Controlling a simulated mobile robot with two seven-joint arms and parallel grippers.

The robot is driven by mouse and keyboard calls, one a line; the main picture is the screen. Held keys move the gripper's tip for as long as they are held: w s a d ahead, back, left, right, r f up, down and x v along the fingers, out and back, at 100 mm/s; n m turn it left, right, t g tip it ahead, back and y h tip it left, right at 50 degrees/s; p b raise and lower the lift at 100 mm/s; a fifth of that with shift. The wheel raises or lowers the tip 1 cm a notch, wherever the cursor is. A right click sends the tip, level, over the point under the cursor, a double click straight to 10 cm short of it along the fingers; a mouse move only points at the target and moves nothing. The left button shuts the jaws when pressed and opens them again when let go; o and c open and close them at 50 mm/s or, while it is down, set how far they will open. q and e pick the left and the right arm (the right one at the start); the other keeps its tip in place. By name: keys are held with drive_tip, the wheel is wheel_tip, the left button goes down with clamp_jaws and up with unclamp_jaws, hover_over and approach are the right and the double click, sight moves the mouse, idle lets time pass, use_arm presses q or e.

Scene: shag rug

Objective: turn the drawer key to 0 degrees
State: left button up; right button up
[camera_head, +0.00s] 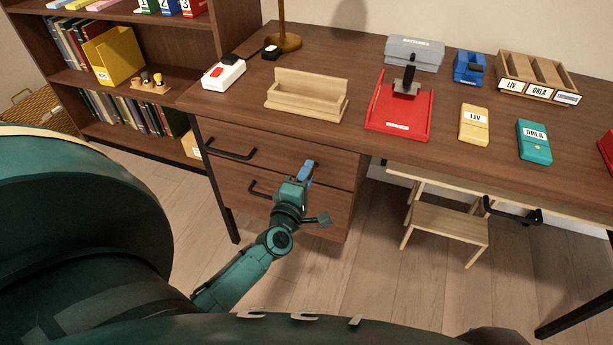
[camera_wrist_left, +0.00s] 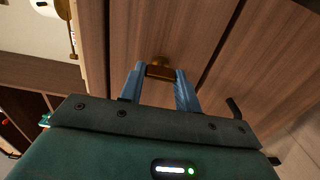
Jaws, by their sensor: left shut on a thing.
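The drawer key (camera_wrist_left: 160,72) is a small brass piece at the drawer front in the left wrist view. Its bow lies crosswise between my fingertips, and its round brass part meets the wood behind it. My left gripper (camera_head: 308,172) is at the right side of the upper drawer (camera_head: 265,148) in the head view. It also shows in the left wrist view (camera_wrist_left: 160,77), with its two blue fingers shut on the key from either side. In the head view the key is hidden by the gripper. My right gripper is not in view.
Black handles show on the upper drawer (camera_head: 231,153) and the lower drawer (camera_head: 262,190). The desk top (camera_head: 360,62) holds a wooden tray (camera_head: 305,98), a red tray (camera_head: 400,125) and several small boxes. A wooden stool (camera_head: 447,222) stands under the desk at right.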

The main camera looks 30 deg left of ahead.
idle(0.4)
use_arm(q)
drive_tip(key=o, duration=1)
drive_tip(key=shift+s, duration=0.15)
drive_tip(key=v, duration=1.3)
drive_tip(key=shift+p, duration=0.35)
